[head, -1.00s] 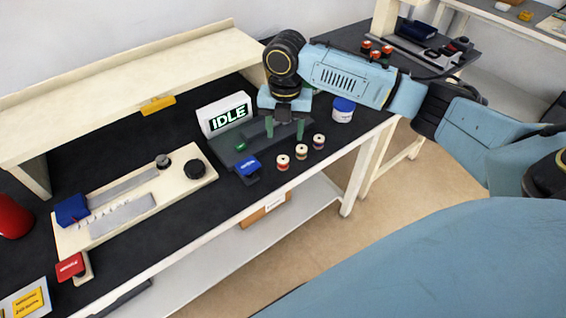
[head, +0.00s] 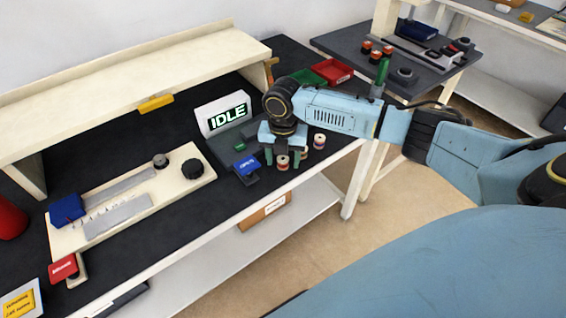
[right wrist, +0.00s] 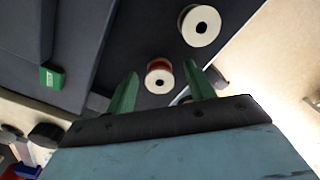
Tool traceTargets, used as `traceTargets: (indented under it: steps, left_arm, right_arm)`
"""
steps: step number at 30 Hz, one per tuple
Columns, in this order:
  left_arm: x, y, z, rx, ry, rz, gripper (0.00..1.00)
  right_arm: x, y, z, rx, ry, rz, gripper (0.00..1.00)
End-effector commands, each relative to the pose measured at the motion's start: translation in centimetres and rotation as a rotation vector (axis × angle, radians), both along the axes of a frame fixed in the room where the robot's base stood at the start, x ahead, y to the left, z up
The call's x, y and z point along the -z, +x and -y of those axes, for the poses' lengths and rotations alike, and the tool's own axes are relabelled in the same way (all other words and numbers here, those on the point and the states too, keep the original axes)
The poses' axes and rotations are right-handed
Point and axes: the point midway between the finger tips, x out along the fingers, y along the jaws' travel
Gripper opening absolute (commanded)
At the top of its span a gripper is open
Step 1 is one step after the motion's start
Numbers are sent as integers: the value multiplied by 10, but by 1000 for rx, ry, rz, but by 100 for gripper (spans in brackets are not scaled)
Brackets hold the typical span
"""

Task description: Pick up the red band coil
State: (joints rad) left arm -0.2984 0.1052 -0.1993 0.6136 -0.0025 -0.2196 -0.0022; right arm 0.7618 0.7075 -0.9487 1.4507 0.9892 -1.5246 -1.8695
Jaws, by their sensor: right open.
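The red band coil (head: 282,163) stands on the black bench near its front edge, with pale end discs. It also shows in the right wrist view (right wrist: 159,77), between my two green fingertips with gaps on both sides. My right gripper (head: 282,160) is open around the coil; I cannot tell whether it touches it. A second coil (head: 304,153) and a third coil (head: 319,141) stand to its right. In the right wrist view one coil (right wrist: 200,26) is clear, and another is mostly hidden behind a finger. My left gripper is not in view.
A white display reading IDLE (head: 223,114) stands behind, left of my right gripper. A blue-topped block (head: 247,169) is close on the left. A red bin (head: 334,71) and a green bin (head: 308,77) lie at the back. A cream board (head: 133,205) lies at left.

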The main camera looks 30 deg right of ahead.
Motion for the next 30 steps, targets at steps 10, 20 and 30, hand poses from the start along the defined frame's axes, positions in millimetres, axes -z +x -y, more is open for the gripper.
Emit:
traceTargets:
  steps: [10,20,30]
  left_arm:
    - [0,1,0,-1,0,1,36]
    - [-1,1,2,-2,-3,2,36]
    - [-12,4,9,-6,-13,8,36]
  right_arm:
    - [-1,0,0,0,-1,1,20]
    - [-2,0,0,0,-1,1,6]
    - [-58,1,0,-1,0,4,6]
